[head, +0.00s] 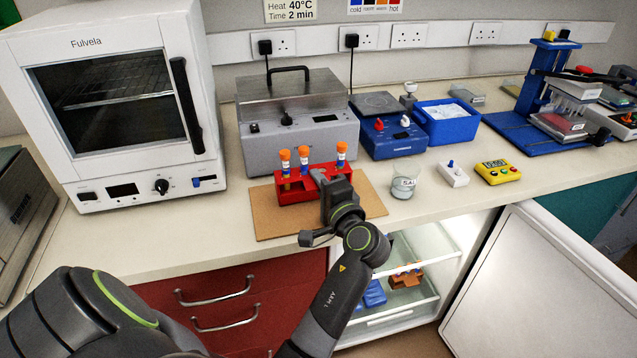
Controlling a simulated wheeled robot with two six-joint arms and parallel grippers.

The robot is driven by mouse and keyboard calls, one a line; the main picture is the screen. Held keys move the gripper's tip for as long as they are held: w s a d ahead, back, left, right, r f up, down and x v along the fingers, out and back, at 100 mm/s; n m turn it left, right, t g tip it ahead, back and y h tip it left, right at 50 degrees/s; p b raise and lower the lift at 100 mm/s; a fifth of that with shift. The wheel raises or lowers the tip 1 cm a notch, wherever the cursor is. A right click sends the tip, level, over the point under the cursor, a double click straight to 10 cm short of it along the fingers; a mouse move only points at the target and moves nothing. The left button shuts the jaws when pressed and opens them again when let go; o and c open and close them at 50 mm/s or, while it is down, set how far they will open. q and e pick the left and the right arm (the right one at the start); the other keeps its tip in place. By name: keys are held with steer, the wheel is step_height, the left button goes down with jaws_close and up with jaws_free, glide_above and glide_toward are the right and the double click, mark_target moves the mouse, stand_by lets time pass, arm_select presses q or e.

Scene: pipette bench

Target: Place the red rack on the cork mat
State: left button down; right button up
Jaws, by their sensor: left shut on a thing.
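The red rack (297,191) holds several tubes with orange caps, all upright. It is over the back part of the brown cork mat (282,223); I cannot tell for sure whether it rests on the mat or is held just above it. My left gripper (336,187) reaches in from the front and is shut on the right part of the rack, hiding some of its front. The mat's front and left parts are bare. My right gripper is not in view.
A metal-lidded bath (295,115) stands close behind the mat, and a white oven (115,105) is to the left. A glass beaker (404,182) stands just right of the mat. Below the bench, a fridge door (545,295) stands open.

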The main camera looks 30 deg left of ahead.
arm_select(q)
steer(key=shift+f, duration=0.25)
steer(key=c, duration=2)
jaws_free()
steer(key=shift+f, duration=0.1)
steer(key=o, duration=0.4)
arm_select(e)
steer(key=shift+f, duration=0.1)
arm_select(q)
steer(key=shift+o, duration=0.2)
steer(key=shift+r, duration=0.25)
steer(key=shift+f, duration=0.15)
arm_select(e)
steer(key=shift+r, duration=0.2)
